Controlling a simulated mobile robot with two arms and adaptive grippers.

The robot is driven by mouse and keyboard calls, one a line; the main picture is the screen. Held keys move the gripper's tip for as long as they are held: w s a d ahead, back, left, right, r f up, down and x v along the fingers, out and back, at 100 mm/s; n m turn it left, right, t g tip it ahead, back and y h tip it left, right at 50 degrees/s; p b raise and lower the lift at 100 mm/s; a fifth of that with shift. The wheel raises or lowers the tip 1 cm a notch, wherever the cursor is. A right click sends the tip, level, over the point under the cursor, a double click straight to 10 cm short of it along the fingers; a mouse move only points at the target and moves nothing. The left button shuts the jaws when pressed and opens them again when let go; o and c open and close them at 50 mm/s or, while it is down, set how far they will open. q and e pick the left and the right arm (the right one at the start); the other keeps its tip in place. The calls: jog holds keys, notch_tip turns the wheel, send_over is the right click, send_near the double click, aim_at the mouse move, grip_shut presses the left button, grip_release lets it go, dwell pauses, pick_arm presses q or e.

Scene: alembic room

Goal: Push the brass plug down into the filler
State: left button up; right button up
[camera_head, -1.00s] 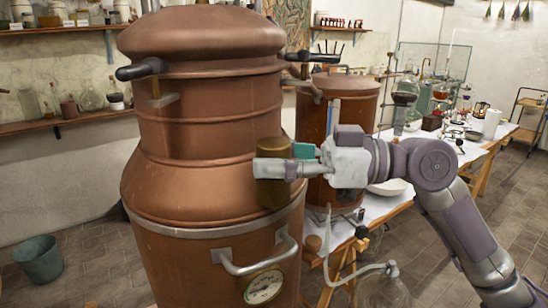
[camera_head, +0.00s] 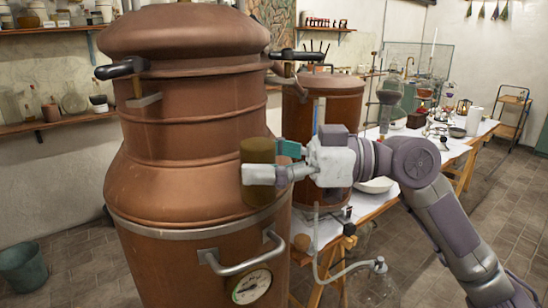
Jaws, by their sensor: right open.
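The brass plug (camera_head: 255,149) shows as an upright, dull brass cylinder at the right shoulder of the large copper still (camera_head: 180,184). I cannot make out a seam between plug and filler; the filler's opening is hidden. My right gripper (camera_head: 272,163) reaches in from the right at the cylinder's height. Its pale finger (camera_head: 258,174) lies across the front of the cylinder, and its teal part (camera_head: 290,149) is just right of it. The gripper is open; whether a finger touches the brass I cannot tell. My left gripper is out of view.
A steel handle (camera_head: 240,263) and a dial gauge (camera_head: 251,286) are on the still below the brass cylinder. A smaller copper vessel (camera_head: 338,105) and a bench (camera_head: 458,150) with glassware stand behind my right arm. A bucket (camera_head: 22,267) is on the floor at left.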

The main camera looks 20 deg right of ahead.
jog(key=v, duration=1.2)
jog(key=a+f+m+t+h, duration=0.1)
jog(key=a+f+m+h, duration=0.25)
jog(key=f, duration=1.45)
jog(key=a+f+m+h, duration=0.2)
jog(key=f+m+h, duration=0.25)
jog(key=f, duration=1.25)
jog(key=s+d+f+m+g+h, duration=0.1)
jog(key=s+d+f+m+h, duration=0.1)
jog(key=s+f+h, duration=0.45)
jog(key=s+d+f+m+g+h, duration=0.2)
jog(key=s+d+f+m+h, duration=0.1)
jog(key=s+f, duration=0.65)
notch_tip(320, 180, down, 25)
jog(key=s, duration=0.3)
jog(key=s+d+f+g, duration=0.2)
jog(key=s+f, duration=1.3)
jog(key=s, duration=0.1)
jog(key=shift+d+f+n, duration=0.25)
jog(key=shift+d+n, duration=0.05)
jog(key=shift+d, duration=0.05)
